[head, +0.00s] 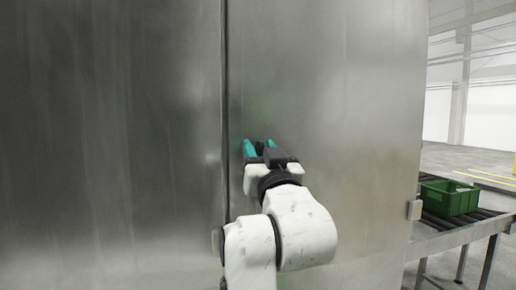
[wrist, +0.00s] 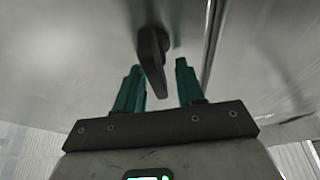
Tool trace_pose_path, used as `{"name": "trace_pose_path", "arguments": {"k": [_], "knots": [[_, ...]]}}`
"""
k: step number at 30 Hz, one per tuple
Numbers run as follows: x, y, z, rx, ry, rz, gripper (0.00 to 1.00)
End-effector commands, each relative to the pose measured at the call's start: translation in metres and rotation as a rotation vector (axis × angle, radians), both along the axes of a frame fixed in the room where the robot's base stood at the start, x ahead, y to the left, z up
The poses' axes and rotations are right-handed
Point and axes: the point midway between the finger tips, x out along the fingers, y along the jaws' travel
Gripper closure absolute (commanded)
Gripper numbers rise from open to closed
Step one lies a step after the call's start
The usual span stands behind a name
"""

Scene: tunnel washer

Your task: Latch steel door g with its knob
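The steel door (head: 335,110) is the large brushed-metal panel right of a narrow vertical seam in the head view; it looks about flush with the panel on the left. Its dark knob (wrist: 152,50) shows in the wrist view, a slim lever slanting down in the picture, close to the seam. In the head view my gripper hides most or all of the knob. My gripper (head: 259,147) is at the door just right of the seam. In the wrist view its teal fingers (wrist: 158,66) are apart, with the knob's end between them; I cannot tell whether they touch it.
A fixed-looking steel panel (head: 110,130) fills the left. A small bracket (head: 414,210) sits at the door's right edge. A roller conveyor (head: 465,235) with a green crate (head: 450,198) stands on the right. Open floor (head: 460,160) lies behind it.

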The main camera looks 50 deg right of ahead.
Motion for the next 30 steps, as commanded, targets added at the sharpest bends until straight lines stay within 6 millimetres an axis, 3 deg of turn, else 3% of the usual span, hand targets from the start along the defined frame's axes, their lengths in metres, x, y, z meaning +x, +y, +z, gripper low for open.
{"name": "trace_pose_path", "arguments": {"k": [4,16,30], "knots": [[0.0,0.0,-0.0003,0.0,0.0,0.0,0.63],[0.0002,-0.0001,-0.0005,0.001,0.001,0.0,1.0],[0.0003,-0.0002,-0.0022,0.045,-0.03,0.002,1.0]]}}
